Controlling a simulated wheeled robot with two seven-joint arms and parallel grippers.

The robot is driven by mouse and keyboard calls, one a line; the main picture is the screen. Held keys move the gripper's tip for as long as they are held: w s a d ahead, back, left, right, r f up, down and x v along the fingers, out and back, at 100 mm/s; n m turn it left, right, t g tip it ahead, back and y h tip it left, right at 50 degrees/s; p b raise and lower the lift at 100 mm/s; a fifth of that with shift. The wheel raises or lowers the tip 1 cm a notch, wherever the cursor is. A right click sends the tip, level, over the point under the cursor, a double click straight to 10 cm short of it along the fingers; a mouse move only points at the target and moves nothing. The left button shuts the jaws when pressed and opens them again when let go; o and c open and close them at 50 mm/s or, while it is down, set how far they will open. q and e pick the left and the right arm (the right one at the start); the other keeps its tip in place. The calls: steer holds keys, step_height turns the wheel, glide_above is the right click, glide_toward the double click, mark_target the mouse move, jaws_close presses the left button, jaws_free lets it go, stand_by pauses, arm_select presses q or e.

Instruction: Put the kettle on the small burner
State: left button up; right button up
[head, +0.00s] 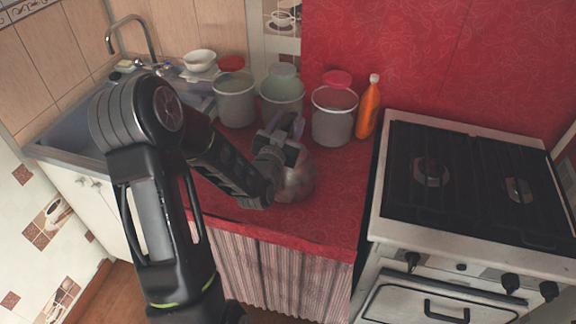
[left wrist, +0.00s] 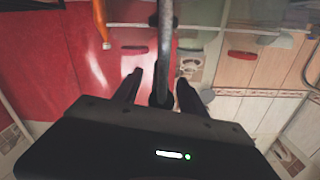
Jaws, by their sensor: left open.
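The kettle (head: 299,182) is a shiny rounded metal body on the red counter, left of the stove. My left gripper (head: 283,132) is over it and hides much of its top and left side. The gripper is open. In the left wrist view a dark, narrow bar (left wrist: 165,45) runs between the two open fingers (left wrist: 161,88); it looks like the kettle's handle, but I cannot tell whether the fingers touch it. The stove has a larger left burner (head: 431,172) and a small burner (head: 518,190) on the right, both bare. My right gripper is not in view.
Several pots with lids, such as the rightmost pot (head: 334,113), stand behind the kettle. An orange bottle (head: 368,108) stands between them and the stove (head: 440,238). The sink (head: 70,133) is at the left. The stove top is clear.

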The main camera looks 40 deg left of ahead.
arm_select(q)
steer(key=shift+c, duration=0.2)
jaws_close()
stand_by(1.1)
steer(key=shift+r, duration=0.1)
